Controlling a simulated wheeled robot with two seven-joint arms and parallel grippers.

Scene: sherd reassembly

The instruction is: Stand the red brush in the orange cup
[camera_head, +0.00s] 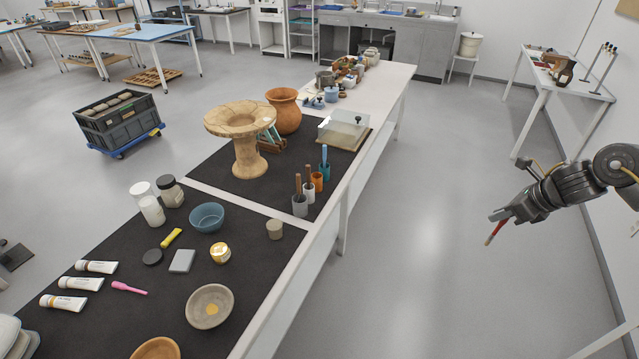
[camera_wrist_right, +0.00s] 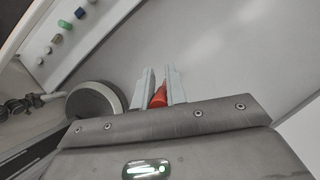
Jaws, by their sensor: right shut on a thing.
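My right gripper (camera_head: 494,217) is shut on the red brush (camera_head: 495,232), out over the open floor to the right of the table. The brush hangs down at a tilt from the fingers. In the right wrist view the red brush (camera_wrist_right: 158,97) shows between the two fingers (camera_wrist_right: 158,78). The orange cup (camera_head: 317,182) stands upright on the dark mat near the table's right edge, well to the left of the gripper. My left gripper is not in view.
A teal cup (camera_head: 324,173) with a blue brush stands behind the orange cup. A white cup (camera_head: 308,195) and a grey cup (camera_head: 299,207) with brown-handled tools stand in front. A clear box (camera_head: 343,128) is farther back. Floor between table and gripper is clear.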

